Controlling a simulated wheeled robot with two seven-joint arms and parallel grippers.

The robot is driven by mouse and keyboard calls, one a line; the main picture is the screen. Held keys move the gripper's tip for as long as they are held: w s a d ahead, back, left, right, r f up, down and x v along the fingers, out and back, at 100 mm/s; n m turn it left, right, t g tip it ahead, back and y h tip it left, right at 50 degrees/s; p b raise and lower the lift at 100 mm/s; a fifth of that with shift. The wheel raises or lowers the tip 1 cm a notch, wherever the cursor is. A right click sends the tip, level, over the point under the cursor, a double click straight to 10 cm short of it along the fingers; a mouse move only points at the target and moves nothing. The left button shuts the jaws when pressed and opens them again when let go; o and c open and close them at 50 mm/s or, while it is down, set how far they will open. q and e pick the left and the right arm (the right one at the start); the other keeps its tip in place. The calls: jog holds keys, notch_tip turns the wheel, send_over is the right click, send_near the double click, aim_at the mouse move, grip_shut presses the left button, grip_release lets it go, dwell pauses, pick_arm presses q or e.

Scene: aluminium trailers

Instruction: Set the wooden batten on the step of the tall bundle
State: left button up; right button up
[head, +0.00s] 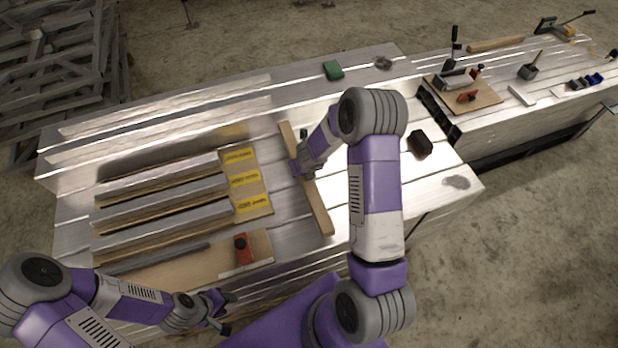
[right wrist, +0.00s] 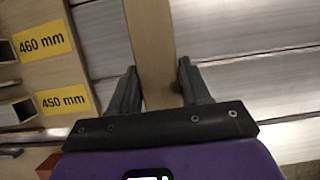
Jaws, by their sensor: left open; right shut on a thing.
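The wooden batten (head: 319,210) is a long, light strip running from back to front right of the yellow labels. My right gripper (head: 303,169) is shut on it near its middle. In the right wrist view the batten (right wrist: 150,45) passes between the two fingers (right wrist: 155,88). I cannot tell whether it touches the surface below. Long aluminium profiles (head: 160,125) form a raised, stepped bundle along the back left, probably the tall bundle. My left gripper (head: 226,312) is open and empty near the front edge.
Several aluminium lengths (head: 165,212) lie in a wooden rack with yellow labels (head: 244,180). A red-orange block (head: 243,248) stands on a front board. A green block (head: 333,70) lies at the back, a black block (head: 420,144) at right. Clamps and tools (head: 465,85) occupy the right-hand surface.

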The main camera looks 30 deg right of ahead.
jog(key=shift+w+f+b, duration=0.1)
jog(key=shift+f+b, duration=1.25)
jog(key=shift+f, duration=0.95)
jog(key=shift+f, duration=0.1)
jog(key=o, duration=1.3)
jog(key=shift+o, duration=0.2)
jog(key=p+v, duration=0.5)
jog(key=v, duration=0.7)
jog(key=shift+a, duration=0.1)
